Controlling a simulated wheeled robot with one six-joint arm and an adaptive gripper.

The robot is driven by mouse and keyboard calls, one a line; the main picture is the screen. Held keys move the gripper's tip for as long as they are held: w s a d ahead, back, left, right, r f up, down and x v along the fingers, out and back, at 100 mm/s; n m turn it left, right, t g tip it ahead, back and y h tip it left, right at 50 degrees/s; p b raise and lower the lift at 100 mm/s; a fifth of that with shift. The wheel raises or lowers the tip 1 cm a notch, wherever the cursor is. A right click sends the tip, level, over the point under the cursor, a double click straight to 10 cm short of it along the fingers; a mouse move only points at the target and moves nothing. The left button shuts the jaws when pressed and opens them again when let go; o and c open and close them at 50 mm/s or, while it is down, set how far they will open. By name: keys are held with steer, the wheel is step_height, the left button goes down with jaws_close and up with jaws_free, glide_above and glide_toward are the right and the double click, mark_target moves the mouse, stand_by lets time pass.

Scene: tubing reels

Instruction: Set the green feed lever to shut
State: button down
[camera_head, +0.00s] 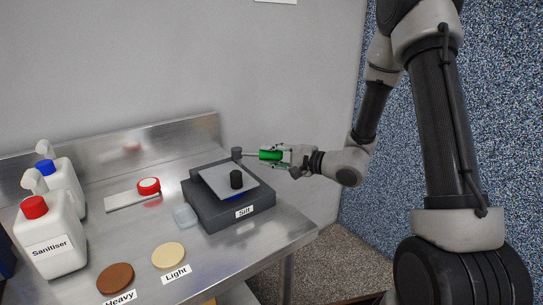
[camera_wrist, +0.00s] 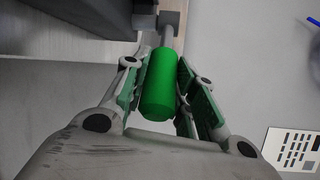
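The green feed lever (camera_head: 271,155) has a green cylindrical handle on a grey rod at the back right of the dark box labelled "Slit" (camera_head: 232,219). My gripper (camera_head: 275,154) is at the handle, beyond the table's right end. In the wrist view the green handle (camera_wrist: 159,85) lies lengthwise between the two fingers (camera_wrist: 164,84). The left pad is very close to it and a narrow gap seems to show on the right. I cannot tell whether both pads press on it. The grey rod (camera_wrist: 168,30) runs from the handle toward the box. No lever position marks are readable.
On the metal table (camera_head: 130,232) stand a sanitiser bottle (camera_head: 49,248) and another pump bottle (camera_head: 65,183). A red button (camera_head: 149,186), a small clear block (camera_head: 185,215), a brown disc (camera_head: 115,278) and a cream disc (camera_head: 168,256) lie nearby. A wall rises behind; open floor is at right.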

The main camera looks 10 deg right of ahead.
steer(key=c, duration=1.1)
jaws_free()
steer(key=shift+c, duration=0.2)
steer(key=v, duration=1.2)
